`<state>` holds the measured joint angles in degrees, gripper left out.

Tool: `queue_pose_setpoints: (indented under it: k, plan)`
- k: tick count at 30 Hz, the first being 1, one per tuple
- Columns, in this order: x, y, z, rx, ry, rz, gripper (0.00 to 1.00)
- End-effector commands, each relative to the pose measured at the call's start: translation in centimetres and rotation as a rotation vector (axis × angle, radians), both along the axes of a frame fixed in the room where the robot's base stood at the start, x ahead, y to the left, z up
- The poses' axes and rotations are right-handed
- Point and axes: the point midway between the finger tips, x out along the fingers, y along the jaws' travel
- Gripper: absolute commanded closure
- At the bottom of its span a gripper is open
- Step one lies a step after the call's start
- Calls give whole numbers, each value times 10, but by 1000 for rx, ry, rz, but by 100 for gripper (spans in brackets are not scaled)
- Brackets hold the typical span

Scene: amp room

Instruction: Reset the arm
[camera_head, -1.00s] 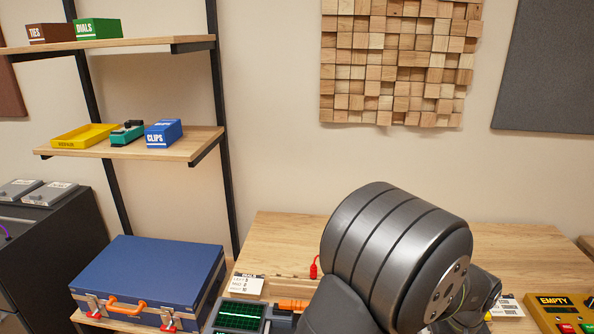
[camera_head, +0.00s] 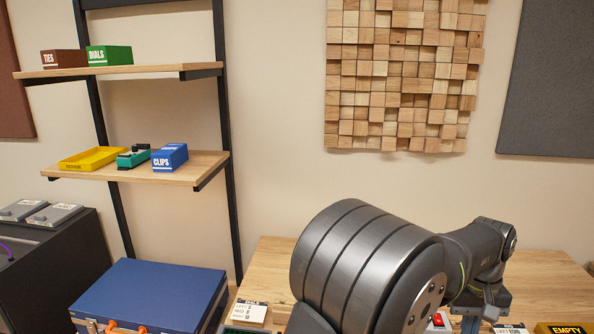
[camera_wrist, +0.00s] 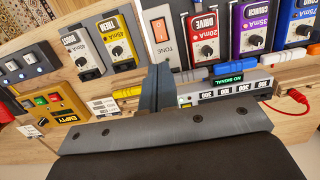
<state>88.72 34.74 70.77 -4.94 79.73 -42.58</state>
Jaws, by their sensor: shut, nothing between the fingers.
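My gripper (camera_wrist: 155,88) shows in the wrist view as a dark plate with narrow fingers together at the middle, with nothing between them. It is over the bench, in front of a row of pedals. In the head view my arm crosses the lower middle and right; the fingers are hidden or too unclear to make out there.
The wrist view shows a red DRIVE pedal (camera_wrist: 205,35), a grey TONE unit (camera_wrist: 165,35), a yellow EMPTY box (camera_wrist: 52,108) and a red cable (camera_wrist: 292,97). In the head view a blue case (camera_head: 150,295) stands left of the wooden bench (camera_head: 275,265). Shelves hold a blue CLIPS box (camera_head: 170,158).

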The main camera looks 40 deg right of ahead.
Motion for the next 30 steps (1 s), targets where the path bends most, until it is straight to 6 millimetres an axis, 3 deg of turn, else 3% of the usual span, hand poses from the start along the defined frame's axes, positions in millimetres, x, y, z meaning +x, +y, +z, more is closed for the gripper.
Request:
queue_pose_setpoints:
  k: [6, 17, 27, 30]
  plan:
    - [-1, 1, -14, -1, 0, 0, 100]
    - [-1, 1, -15, -2, -1, 0, 100]
    - [-1, 0, 20, -11, -13, 1, 100]
    - [-8, 5, -3, -24, -32, 3, 100]
